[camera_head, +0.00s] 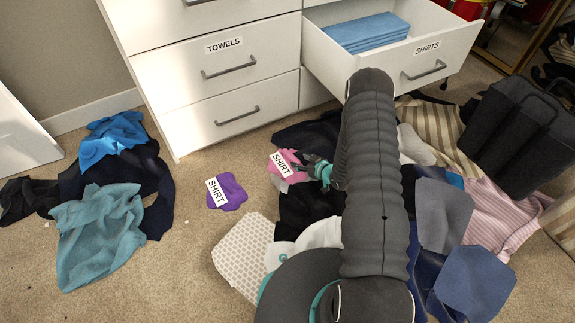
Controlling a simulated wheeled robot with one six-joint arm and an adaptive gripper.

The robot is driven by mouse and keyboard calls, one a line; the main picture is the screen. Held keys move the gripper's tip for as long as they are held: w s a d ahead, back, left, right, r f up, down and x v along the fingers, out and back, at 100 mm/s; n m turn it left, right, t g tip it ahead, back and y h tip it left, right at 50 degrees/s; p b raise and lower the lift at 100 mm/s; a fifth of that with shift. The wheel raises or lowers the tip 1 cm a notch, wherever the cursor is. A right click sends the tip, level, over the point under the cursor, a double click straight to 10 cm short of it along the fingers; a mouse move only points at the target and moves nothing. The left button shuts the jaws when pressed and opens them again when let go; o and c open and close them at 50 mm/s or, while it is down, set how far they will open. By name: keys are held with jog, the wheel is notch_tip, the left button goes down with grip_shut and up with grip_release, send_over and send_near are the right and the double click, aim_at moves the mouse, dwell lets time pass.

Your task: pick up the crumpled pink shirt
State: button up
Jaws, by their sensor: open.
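The crumpled pink shirt (286,158) lies on the carpet at the middle, in front of the white dresser, with a white "SHIRT" label on it. My gripper (306,167) is open at the shirt's right side, very close to it. I cannot tell whether the fingers touch the cloth. My dark arm comes up from the bottom and hides the floor to the right of the gripper. A dark cloth lies behind and to the right of the pink shirt.
A purple shirt (227,192) with a label lies to the left. An open drawer (400,62) marked "SHIRTS" holds folded blue cloth (367,32). Clothes pile up at right beside a dark bin (517,130). Teal cloth (100,232) lies at left. Carpet is bare at lower left centre.

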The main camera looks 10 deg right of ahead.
aim_at(295, 159)
jog(key=shift+b+x, duration=0.4)
jog(key=shift+x, duration=3.1)
jog(key=shift+d+f, duration=0.1)
jog(key=shift+d, duration=0.05)
grip_shut()
